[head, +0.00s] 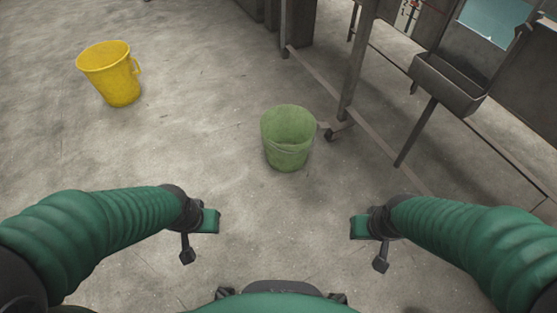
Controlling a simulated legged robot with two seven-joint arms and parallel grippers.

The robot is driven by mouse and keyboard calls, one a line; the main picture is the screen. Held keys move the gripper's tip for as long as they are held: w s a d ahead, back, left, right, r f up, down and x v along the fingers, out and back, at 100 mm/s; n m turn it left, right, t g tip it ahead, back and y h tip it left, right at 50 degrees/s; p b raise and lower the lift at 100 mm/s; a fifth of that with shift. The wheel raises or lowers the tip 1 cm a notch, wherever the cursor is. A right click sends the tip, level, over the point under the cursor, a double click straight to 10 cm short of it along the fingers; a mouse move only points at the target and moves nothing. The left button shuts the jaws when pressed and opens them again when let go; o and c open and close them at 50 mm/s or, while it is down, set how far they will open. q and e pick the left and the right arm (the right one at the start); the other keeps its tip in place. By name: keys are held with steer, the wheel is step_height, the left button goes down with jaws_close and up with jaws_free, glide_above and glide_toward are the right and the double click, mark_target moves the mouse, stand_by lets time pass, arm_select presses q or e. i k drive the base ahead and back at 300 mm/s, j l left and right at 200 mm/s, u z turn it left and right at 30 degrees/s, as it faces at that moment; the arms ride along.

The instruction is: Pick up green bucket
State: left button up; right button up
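The green bucket (288,160) stands upright on the floor ahead, near the middle of the head view, and its open top looks empty. My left gripper (202,238) is in front of it and to the left, with its two fingers spread apart and nothing between them. My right gripper (368,246) is in front of it and to the right, also with fingers spread and empty. Both grippers are apart from the bucket.
A yellow bucket (112,80) with a side handle stands on the floor at the back left. A metal frame on casters (348,75) stands just behind and right of the green bucket. A grey trough (447,85) is farther right. The concrete floor (200,130) between the buckets is clear.

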mark_target(288, 131)
steer(key=k, duration=0.15)
steer(key=i+j+z, duration=0.15)
steer(key=i+j, duration=0.15)
steer(key=i+j+z, duration=0.15)
steer(key=i+j, duration=0.2)
steer(key=i+j+z, duration=0.15)
steer(key=j, duration=0.25)
steer(key=i+j+z, duration=0.15)
steer(key=i+j, duration=0.25)
steer(key=i+j+z, duration=0.15)
steer(key=j, duration=0.3)
steer(key=i+j+z, duration=0.1)
steer(key=i+j, duration=0.2)
steer(key=j, duration=0.15)
